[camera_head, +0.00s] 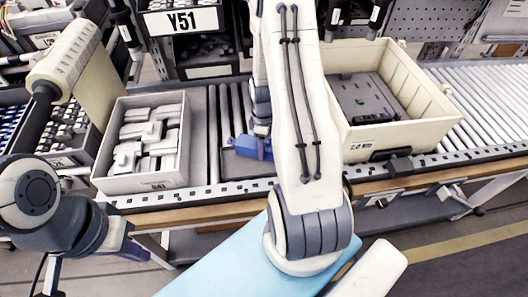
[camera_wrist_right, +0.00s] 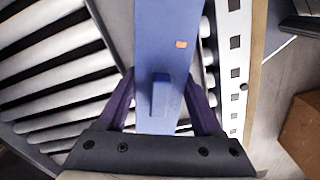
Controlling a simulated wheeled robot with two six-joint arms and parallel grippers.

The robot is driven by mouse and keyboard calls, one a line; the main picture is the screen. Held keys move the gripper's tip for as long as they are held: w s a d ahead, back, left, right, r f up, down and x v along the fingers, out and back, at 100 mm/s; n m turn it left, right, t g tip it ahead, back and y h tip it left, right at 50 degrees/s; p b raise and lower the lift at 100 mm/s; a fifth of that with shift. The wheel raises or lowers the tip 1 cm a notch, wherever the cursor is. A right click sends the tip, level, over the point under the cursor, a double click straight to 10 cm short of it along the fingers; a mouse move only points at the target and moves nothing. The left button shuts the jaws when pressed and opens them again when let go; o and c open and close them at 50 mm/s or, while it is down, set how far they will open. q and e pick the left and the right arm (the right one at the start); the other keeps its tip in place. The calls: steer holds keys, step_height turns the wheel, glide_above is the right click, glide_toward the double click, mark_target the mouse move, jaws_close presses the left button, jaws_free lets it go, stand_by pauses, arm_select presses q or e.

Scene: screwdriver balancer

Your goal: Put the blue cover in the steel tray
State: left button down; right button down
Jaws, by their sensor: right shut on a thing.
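The blue cover (camera_head: 247,147) is a long blue piece above the roller conveyor in the head view, partly hidden by my right arm. In the right wrist view the cover (camera_wrist_right: 163,40) has an orange mark and a raised block. My right gripper (camera_wrist_right: 160,88) has its purple fingers on either side of it and is shut on it. In the head view the right gripper (camera_head: 262,136) is largely hidden by its arm. My left gripper (camera_head: 128,248) is low at the left, away from the cover; its jaw opening is unclear. I cannot make out the steel tray for certain.
A grey box (camera_head: 100,172) of pale parts, marked G41, stands left of the cover. A cream crate (camera_head: 425,125) with a dark part inside stands to the right. Rollers (camera_wrist_right: 45,80) and a perforated rail (camera_wrist_right: 235,70) lie beside the cover. A rack marked Y51 (camera_head: 185,22) stands behind.

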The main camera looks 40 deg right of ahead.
steer(key=shift+f, duration=1.6)
steer(key=shift+f, duration=0.15)
steer(key=shift+c, duration=0.2)
jaws_free()
step_height(320, 180, up, 12)
steer(key=shift+r, duration=0.2)
